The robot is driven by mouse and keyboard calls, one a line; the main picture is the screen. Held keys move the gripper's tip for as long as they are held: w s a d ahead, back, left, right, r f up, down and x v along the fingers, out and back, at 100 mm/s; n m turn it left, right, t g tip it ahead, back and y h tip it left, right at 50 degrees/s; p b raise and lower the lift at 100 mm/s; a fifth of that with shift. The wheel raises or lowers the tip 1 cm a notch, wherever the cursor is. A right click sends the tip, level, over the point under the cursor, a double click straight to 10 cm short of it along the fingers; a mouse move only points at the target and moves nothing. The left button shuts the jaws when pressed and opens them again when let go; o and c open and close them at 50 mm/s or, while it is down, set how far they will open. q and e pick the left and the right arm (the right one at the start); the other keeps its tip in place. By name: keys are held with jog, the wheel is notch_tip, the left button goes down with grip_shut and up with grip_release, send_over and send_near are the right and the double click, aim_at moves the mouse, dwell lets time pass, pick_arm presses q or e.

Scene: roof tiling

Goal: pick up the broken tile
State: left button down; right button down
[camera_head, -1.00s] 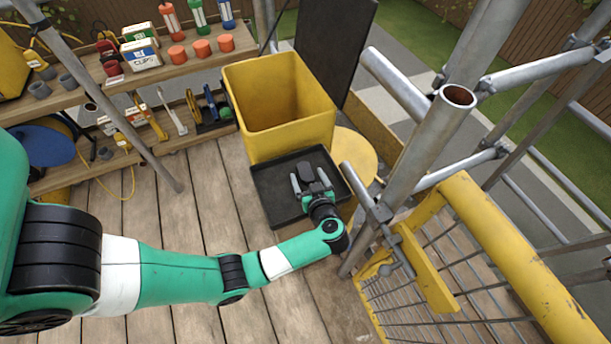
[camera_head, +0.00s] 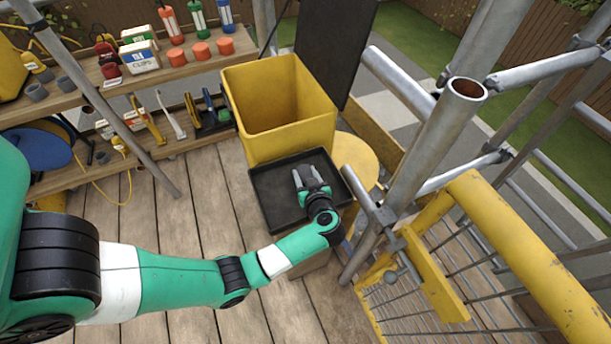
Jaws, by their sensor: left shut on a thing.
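My left gripper (camera_head: 304,173) is over the black tray (camera_head: 272,205), with its pale grey fingers pointing to the far side. The fingers are closed on the broken tile, a dark grey piece that is mostly hidden between and under them. Its outline hardly stands out from the black tray, and I cannot tell if it still touches the tray floor. My right gripper is out of view.
A yellow bin (camera_head: 280,110) stands just behind the tray. A shelf (camera_head: 75,100) with tools is at the left. Scaffold tubes (camera_head: 425,155) and a yellow mesh gate (camera_head: 515,255) close off the right. Bare planks (camera_head: 185,225) lie to the left of the tray.

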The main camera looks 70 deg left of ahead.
aim_at(304, 175)
pick_arm(q)
jog(key=shift+r+p, duration=0.5)
jog(key=shift+r, duration=0.05)
jog(key=r+p, duration=0.3)
jog(key=shift+s+d+r+p, duration=0.1)
jog(key=shift+s+r+p, duration=0.2)
jog(key=shift+r+p, duration=0.1)
jog(key=s+d+r+p, duration=0.1)
jog(key=s+r+p, duration=0.3)
jog(key=s+p, duration=0.1)
jog(key=s+d+r+p, duration=0.1)
jog(key=s+r+p, duration=0.3)
jog(key=s, duration=0.4)
jog(key=shift+s+p, duration=0.15)
jog(key=shift+p, duration=0.25)
jog(key=shift+d, duration=0.1)
